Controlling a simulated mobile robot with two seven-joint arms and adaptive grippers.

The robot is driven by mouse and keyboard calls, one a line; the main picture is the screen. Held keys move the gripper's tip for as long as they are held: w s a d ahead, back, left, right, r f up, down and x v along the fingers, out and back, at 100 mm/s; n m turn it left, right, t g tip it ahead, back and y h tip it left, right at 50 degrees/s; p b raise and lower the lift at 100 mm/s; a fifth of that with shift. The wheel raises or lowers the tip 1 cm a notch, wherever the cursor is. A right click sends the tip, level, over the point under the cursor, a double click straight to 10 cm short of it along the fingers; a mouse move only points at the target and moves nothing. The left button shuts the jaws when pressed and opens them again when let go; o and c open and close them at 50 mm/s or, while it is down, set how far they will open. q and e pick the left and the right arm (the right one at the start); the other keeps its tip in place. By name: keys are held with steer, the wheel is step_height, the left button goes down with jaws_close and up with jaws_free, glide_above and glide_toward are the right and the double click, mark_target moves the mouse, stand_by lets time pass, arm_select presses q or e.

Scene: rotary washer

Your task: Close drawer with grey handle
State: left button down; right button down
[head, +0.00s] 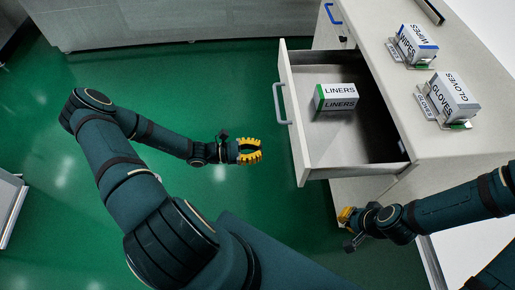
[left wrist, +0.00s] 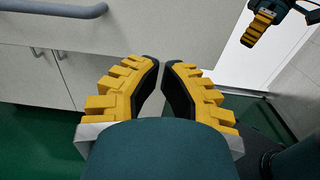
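The drawer with the grey handle (head: 283,104) is pulled far out of the white cabinet, and its front panel (head: 296,130) faces left. A box marked LINERS (head: 336,98) lies inside. My left gripper (head: 258,151) is left of and a little below the handle, apart from it, with its yellow fingers parted and empty. In the left wrist view the fingers (left wrist: 162,75) have a narrow gap, and the grey handle (left wrist: 55,11) crosses the upper left. My right gripper (head: 346,216) is below the drawer, beside the cabinet; its finger gap is unclear. It also shows in the left wrist view (left wrist: 263,25).
The cabinet top (head: 412,113) bears a WIPES box (head: 415,45) and a GLOVES box (head: 453,98) in holders. A blue handle (head: 332,13) shows on a unit behind the drawer. The green floor (head: 205,95) left of the drawer is clear.

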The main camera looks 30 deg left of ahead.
mark_target(295, 148)
arm_select(q)
steer(key=x, duration=1)
steer(key=shift+w+d+b, duration=0.15)
steer(key=shift+b, duration=0.15)
arm_select(e)
steer(key=shift+f, duration=0.35)
